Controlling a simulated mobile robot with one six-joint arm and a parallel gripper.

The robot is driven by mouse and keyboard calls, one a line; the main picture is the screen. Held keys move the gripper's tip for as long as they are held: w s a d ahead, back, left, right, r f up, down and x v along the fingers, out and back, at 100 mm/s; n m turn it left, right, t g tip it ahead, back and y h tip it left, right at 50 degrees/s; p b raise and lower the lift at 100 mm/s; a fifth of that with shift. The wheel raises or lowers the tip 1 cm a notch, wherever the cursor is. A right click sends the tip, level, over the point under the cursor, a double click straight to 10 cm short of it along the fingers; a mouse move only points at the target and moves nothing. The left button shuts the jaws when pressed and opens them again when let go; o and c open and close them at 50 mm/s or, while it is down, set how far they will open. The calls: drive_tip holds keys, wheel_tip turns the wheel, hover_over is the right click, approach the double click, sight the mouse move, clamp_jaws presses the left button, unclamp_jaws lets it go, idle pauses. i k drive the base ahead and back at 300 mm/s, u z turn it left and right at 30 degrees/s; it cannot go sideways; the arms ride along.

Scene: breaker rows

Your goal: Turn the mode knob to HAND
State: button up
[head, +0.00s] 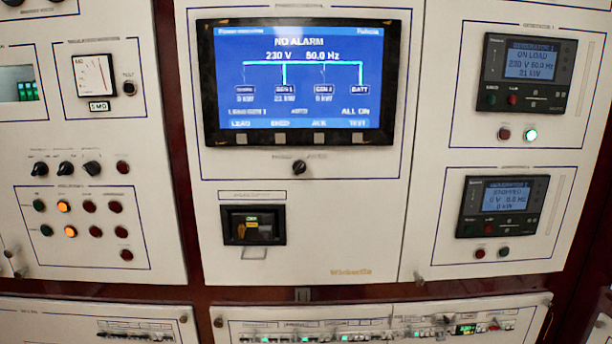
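A small black knob (299,167) sits on the middle panel, just below the large blue screen. The lettering beside it is too blurred to read, so I cannot tell its position or whether HAND is marked there. Three more black rotary knobs, left (39,169), middle (65,169) and right (92,168), sit in a row on the left panel; their labels are also unreadable. I cannot tell by label which one is the mode knob. My gripper is not in view, and nothing touches any of these knobs.
The blue screen (303,82) reads NO ALARM. A black recessed unit (253,225) sits below the middle knob. Two generator displays, upper (527,73) and lower (500,206), are at right. Lamps and buttons (70,231) fill the lower left. Breaker rows (380,328) run along the bottom.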

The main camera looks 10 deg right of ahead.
sight(300, 166)
drive_tip(key=z, duration=0.15)
drive_tip(key=k, duration=1.3)
drive_tip(key=u, duration=1.2)
drive_tip(key=i, duration=1)
drive_tip(key=u, duration=0.05)
